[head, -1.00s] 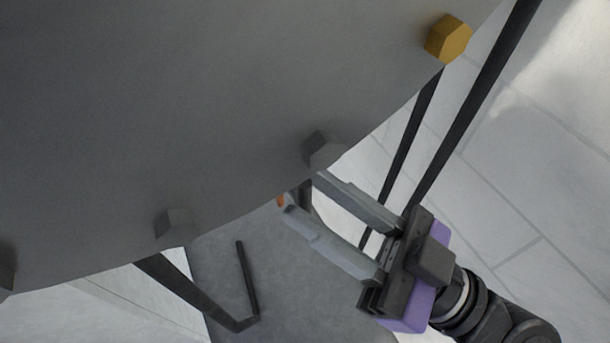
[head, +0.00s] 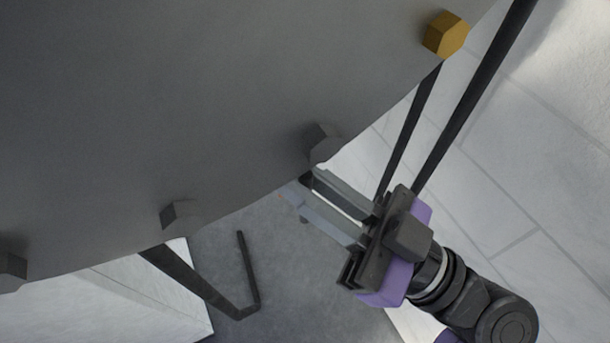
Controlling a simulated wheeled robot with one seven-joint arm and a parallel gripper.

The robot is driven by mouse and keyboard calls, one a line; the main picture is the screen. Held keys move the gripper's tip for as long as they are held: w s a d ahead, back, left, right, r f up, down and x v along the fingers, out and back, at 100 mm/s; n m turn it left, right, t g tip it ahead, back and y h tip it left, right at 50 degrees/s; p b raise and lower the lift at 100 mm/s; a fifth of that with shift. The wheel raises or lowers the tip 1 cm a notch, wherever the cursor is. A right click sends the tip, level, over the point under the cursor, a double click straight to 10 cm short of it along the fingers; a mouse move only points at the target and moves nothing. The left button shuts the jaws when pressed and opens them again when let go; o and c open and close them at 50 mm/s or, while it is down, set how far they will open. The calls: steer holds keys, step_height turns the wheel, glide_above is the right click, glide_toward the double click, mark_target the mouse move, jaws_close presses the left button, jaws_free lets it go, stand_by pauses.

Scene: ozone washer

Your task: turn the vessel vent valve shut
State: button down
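A dark stem (head: 305,181) shows under the lower rim of the big grey vessel (head: 180,110). I take it for part of the vent valve; its handle is not clearly visible. My gripper (head: 299,180) reaches in from the lower right, with its fingertips just under the rim beside a grey hex bolt. The two fingers are parallel with a narrow gap between them. The stem lies at the fingertips, between them as seen here. The fingers and rim hide the rest, so I cannot tell whether they press on it.
Grey hex bolts (head: 322,143) and a yellow one (head: 446,34) stick out along the vessel's rim. Dark bars (head: 470,103) run down at the right. A bent dark bar (head: 205,290) stands below. Pale tiled floor (head: 555,150) lies open at the right.

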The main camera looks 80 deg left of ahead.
steer(key=shift+m, duration=0.3)
steer(key=shift+w+a+f+m+t+y+p, duration=0.1)
steer(key=shift+w+f+m+t+y+p, duration=0.3)
steer(key=shift+m+t+y, duration=2.7)
steer(key=shift+w+a+f+m+t+y+p, duration=0.2)
steer(key=shift+w+f+m+t, duration=0.3)
steer(key=shift+m+t, duration=5.4)
steer(key=shift+w+a+f+m+t+y+p, duration=0.25)
steer(key=shift+m+t+y, duration=1.5)
steer(key=shift+m, duration=5.35)
steer(key=shift+w+d+f, duration=0.15)
steer(key=shift+w+d, duration=0.05)
steer(key=c, duration=1.5)
jaws_free()
steer(key=shift+o, duration=0.2)
